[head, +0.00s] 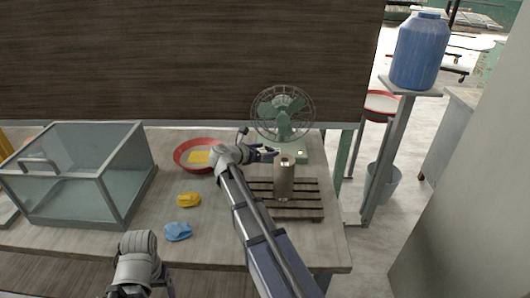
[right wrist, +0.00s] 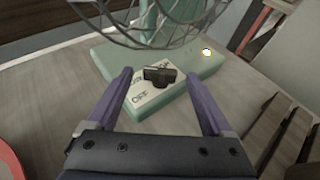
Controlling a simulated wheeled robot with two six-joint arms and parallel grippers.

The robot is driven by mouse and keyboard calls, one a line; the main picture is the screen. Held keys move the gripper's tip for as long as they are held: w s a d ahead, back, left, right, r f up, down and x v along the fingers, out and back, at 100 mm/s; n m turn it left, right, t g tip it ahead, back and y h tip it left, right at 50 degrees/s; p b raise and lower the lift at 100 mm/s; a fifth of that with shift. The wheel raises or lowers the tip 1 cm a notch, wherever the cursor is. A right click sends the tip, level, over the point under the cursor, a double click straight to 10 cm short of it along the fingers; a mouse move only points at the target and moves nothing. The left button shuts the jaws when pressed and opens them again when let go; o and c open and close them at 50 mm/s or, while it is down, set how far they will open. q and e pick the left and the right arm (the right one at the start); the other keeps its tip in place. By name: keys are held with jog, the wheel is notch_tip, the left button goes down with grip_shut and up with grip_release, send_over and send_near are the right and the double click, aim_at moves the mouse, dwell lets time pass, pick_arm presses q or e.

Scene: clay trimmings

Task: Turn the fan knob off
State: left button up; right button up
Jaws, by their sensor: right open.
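A green desk fan (head: 283,115) with a wire cage stands at the back right of the table. Its pale green base (right wrist: 195,70) fills the middle of the right wrist view. A black knob (right wrist: 160,76) sits on a white label plate on the base. "OFF" is printed at the plate's near left corner; which mark the knob points at I cannot tell. A small light (right wrist: 207,52) glows on the base. My right gripper (head: 271,152) is open, its purple fingers on either side of the knob in the right wrist view, apparently apart from it. My left gripper's fingers are not visible.
A metal cylinder (head: 284,182) stands on a dark slatted rack (head: 304,209) right of my right forearm. A red bowl (head: 181,155) with a yellow sponge, yellow and blue lumps, and a glass case (head: 80,170) are to the left. A dark panel rises behind the table.

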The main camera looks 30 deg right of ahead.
grip_shut()
jog(key=shift+s+d+n+t+y, duration=0.1)
jog(key=shift+s+n+t+y, duration=0.35)
jog(key=shift+n+t, duration=0.4)
jog(key=shift+d+n+t+y, duration=0.1)
jog(key=shift+n+t+y, duration=0.55)
jog(key=shift+n+t, duration=0.6)
grip_release()
jog(key=p+v, duration=0.3)
jog(key=v, duration=0.4)
jog(key=shift+d, duration=0.1)
jog(key=shift+s+a+r, duration=0.15)
jog(key=shift+s+a, duration=0.05)
jog(key=shift+a, duration=0.2)
